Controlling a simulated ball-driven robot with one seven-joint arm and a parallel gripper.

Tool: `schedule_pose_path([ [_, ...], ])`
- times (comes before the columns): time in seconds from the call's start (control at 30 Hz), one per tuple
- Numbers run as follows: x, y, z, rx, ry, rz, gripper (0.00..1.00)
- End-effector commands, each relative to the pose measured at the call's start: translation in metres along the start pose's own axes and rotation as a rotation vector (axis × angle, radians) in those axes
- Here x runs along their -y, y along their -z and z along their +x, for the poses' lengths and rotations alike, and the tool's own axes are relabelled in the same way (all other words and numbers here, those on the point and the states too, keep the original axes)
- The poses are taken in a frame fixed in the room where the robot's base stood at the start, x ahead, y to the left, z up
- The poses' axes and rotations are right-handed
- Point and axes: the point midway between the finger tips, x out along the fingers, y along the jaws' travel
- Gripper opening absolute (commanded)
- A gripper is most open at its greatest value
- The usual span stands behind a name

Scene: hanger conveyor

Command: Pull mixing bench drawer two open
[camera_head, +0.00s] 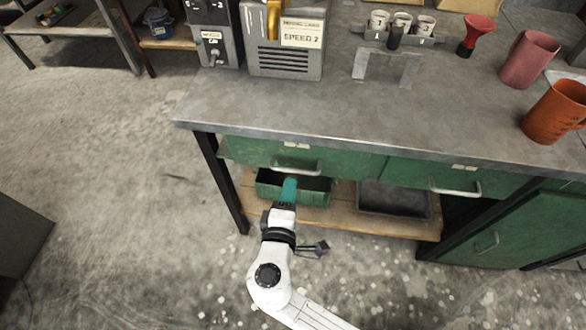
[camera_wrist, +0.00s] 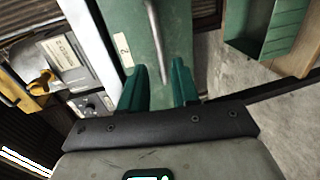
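The mixing bench (camera_head: 330,120) has two green drawers side by side under its grey top. The left drawer (camera_head: 340,162) has a pale bar handle (camera_head: 297,170). In the wrist view its green front (camera_wrist: 175,25) carries a label with a 2 (camera_wrist: 122,48), and the handle (camera_wrist: 155,40) runs up the picture. The drawer looks shut. My gripper (camera_head: 289,188) is just in front of and below the handle. In the wrist view my gripper (camera_wrist: 160,85) has its teal fingers apart, with the handle's near end between them; I cannot tell whether they touch it.
The right drawer (camera_head: 450,178) has its own handle (camera_head: 455,190). Below, a wooden shelf (camera_head: 345,215) holds a green bin (camera_head: 312,196) and a dark tray (camera_head: 395,200). A black bench leg (camera_head: 222,185) stands left of my gripper. The floor (camera_head: 120,190) to the left is clear.

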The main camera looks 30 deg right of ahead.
Motion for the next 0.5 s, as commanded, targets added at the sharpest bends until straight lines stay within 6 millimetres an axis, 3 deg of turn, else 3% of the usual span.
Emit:
schedule_pose_path([
  [0.2, -0.001, 0.0, 0.042, 0.004, 0.0, 0.002, 0.3],
  [0.5, 0.0, -0.001, 0.073, 0.003, 0.001, 0.002, 0.3],
])
